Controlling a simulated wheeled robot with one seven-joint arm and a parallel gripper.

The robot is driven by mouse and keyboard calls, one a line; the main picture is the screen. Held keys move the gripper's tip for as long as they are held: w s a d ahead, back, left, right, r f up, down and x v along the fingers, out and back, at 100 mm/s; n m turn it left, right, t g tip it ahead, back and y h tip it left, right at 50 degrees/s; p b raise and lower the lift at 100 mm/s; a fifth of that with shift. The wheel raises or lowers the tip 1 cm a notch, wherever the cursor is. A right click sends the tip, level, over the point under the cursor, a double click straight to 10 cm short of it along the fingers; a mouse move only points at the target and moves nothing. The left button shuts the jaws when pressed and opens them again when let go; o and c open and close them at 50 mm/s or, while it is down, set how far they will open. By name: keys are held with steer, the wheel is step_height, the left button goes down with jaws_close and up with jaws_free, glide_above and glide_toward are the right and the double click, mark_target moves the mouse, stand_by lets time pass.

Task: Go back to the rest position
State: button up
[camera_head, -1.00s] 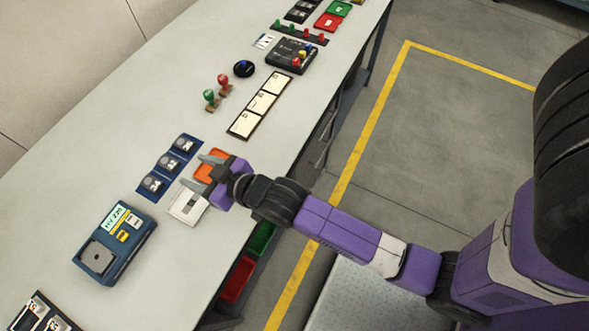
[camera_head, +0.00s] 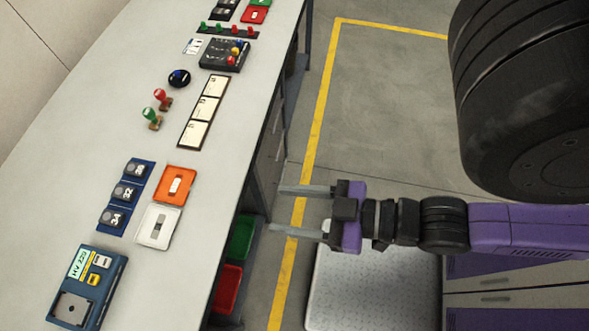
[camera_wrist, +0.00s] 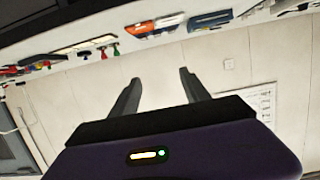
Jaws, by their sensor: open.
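My gripper (camera_head: 305,211) is open and empty in the head view. It is off the right edge of the white table, over the floor, with its fingers pointing left toward the table. In the wrist view my gripper (camera_wrist: 157,85) shows two spread fingers with nothing between them. The wrist view looks toward the wall, with the table along the top of the picture.
The white table (camera_head: 110,110) carries a blue meter (camera_head: 77,303), a blue strip with several round pieces (camera_head: 112,215), two stamps (camera_head: 152,117), a row of cards (camera_head: 194,133) and a black box (camera_head: 212,57). Green (camera_head: 241,238) and red (camera_head: 226,289) bins sit below its edge.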

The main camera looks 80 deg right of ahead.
steer(key=shift+s+r, duration=0.45)
steer(key=shift+r, duration=0.15)
